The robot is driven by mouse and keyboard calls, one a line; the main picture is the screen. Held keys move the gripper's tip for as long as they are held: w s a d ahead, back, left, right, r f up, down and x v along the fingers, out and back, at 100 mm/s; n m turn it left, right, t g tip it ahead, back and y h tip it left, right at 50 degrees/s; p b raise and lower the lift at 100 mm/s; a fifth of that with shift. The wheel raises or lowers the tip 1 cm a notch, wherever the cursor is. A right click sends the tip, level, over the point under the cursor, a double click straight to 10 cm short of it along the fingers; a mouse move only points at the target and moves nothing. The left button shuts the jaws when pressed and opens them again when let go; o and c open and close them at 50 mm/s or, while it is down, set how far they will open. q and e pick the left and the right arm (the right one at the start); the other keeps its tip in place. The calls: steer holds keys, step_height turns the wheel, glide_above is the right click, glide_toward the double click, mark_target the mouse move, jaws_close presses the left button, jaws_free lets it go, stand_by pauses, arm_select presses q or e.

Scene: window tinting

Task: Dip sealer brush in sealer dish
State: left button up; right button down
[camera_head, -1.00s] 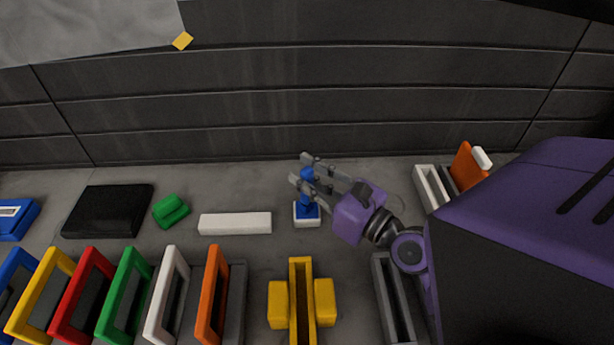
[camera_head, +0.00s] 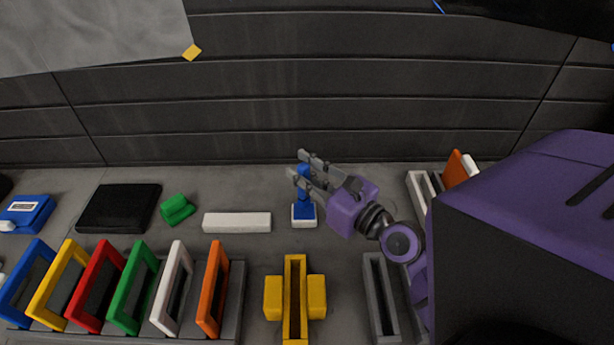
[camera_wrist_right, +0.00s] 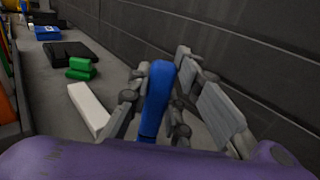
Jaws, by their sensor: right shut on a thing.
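The sealer brush appears to be the upright blue handle (camera_head: 304,189) with a white block-like foot (camera_head: 304,222), in the middle of the worktop. My right gripper (camera_head: 307,175) reaches in from the right and is shut on the upper part of the blue handle. In the right wrist view the blue handle (camera_wrist_right: 157,98) stands between the grey fingers. The foot looks to be at the worktop; I cannot tell whether it touches. No dish is clearly recognisable; a blue box with a pale label (camera_head: 27,211) lies at the far left. My left gripper is not in view.
A white bar (camera_head: 237,222), a green block (camera_head: 177,209) and a black pad (camera_head: 118,208) lie left of the brush. In front are several coloured frames in a rack (camera_head: 230,318), a yellow holder (camera_head: 294,300) and a grey trough (camera_head: 381,298). A dark panelled wall (camera_head: 330,110) stands behind.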

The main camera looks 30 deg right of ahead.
mark_target(303, 165)
step_height(303, 165, up, 2)
steer(key=shift+r, duration=1.25)
